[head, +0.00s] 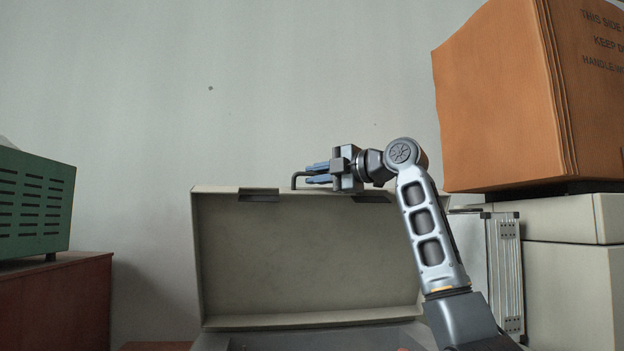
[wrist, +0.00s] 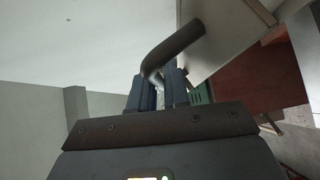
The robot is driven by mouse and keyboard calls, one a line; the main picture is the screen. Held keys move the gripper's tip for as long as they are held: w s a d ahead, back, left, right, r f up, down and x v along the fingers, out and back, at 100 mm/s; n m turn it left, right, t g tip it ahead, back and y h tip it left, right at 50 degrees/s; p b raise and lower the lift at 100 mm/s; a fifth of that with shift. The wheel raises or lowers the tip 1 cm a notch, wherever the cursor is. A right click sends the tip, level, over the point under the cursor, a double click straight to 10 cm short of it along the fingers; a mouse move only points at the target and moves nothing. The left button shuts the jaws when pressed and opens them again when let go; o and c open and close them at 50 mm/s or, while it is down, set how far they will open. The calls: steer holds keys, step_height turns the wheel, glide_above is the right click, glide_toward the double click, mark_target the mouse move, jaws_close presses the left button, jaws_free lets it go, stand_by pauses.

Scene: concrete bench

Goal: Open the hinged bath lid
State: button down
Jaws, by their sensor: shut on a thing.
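The bath lid (head: 305,255) is a pale, shallow panel that stands raised, its inner face toward me in the head view. Dark pads sit along its top edge. A dark bent bar handle (head: 298,176) rises at that top edge. It also shows in the wrist view as a dark curved rod (wrist: 178,45). My gripper (head: 318,174) is at the lid's top edge with its blue fingers pointing left, shut on the handle. The fingers (wrist: 157,92) hide part of the bar. The bath body (head: 320,338) shows only as a grey strip below the lid.
A large orange box (head: 495,105) stands on pale cases (head: 570,250) right of my arm. A silver ribbed panel (head: 508,270) is close beside the arm. A green vented box (head: 35,205) sits on a red-brown cabinet (head: 55,300) at left. Bare wall lies behind.

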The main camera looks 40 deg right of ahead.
steer(key=shift+w, duration=0.15)
steer(key=c, duration=1.2)
jaws_free()
steer(key=shift+c, duration=0.2)
steer(key=shift+d, duration=0.1)
steer(key=s+d+b, duration=0.1)
steer(key=s+b, duration=0.1)
steer(key=s, duration=0.5)
steer(key=shift+s+r, duration=0.2)
steer(key=shift+s, duration=0.15)
